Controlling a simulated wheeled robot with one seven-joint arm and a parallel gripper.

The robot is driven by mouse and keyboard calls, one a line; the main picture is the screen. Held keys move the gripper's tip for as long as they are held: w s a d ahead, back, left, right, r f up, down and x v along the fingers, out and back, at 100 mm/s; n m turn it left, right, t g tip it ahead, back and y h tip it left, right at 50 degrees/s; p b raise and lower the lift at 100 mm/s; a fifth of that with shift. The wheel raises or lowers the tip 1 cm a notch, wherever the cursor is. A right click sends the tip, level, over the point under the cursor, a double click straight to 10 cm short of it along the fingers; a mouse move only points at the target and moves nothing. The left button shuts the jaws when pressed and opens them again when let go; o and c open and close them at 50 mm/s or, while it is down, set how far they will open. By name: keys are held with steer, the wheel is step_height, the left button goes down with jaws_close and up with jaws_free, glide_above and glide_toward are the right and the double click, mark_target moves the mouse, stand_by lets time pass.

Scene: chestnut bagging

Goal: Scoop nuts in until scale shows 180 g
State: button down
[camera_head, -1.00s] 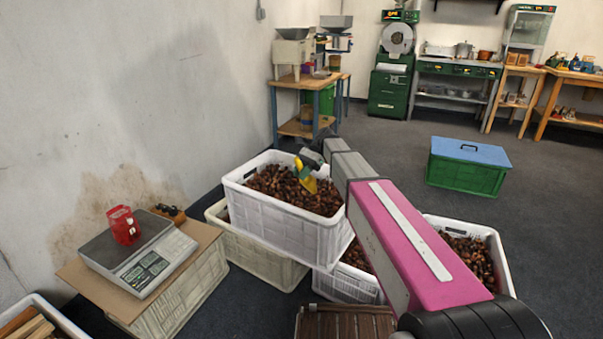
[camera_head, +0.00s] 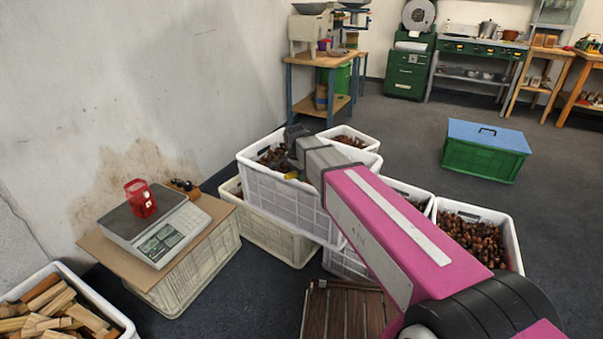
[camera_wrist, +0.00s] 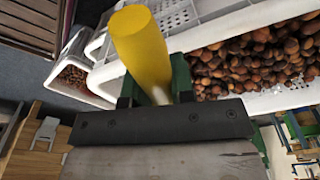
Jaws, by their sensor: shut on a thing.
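My gripper (camera_wrist: 154,85) is shut on the yellow handle (camera_wrist: 138,42) of a scoop in the wrist view. In the head view a small yellow part of the scoop (camera_head: 291,175) shows beside my arm, at the upper white crate (camera_head: 290,203). The scoop's bowl and any load in it are hidden. Chestnuts (camera_head: 272,157) lie in that crate, and chestnuts also fill a crate in the wrist view (camera_wrist: 265,55). A red open container (camera_head: 140,199) stands on the scale (camera_head: 118,222) at the left. The scale's display (camera_head: 160,243) is too small to read.
The scale rests on a cardboard sheet (camera_head: 100,247) over a crate. Dark small items (camera_head: 183,185) lie behind it. A crate of wood pieces (camera_head: 62,270) is front left. More chestnut crates stand right (camera_head: 512,235) and behind. A blue-lidded green box (camera_head: 486,150) stands on open floor.

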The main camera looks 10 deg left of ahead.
steer(key=shift+t+h, duration=0.3)
steer(key=shift+r, duration=1.55)
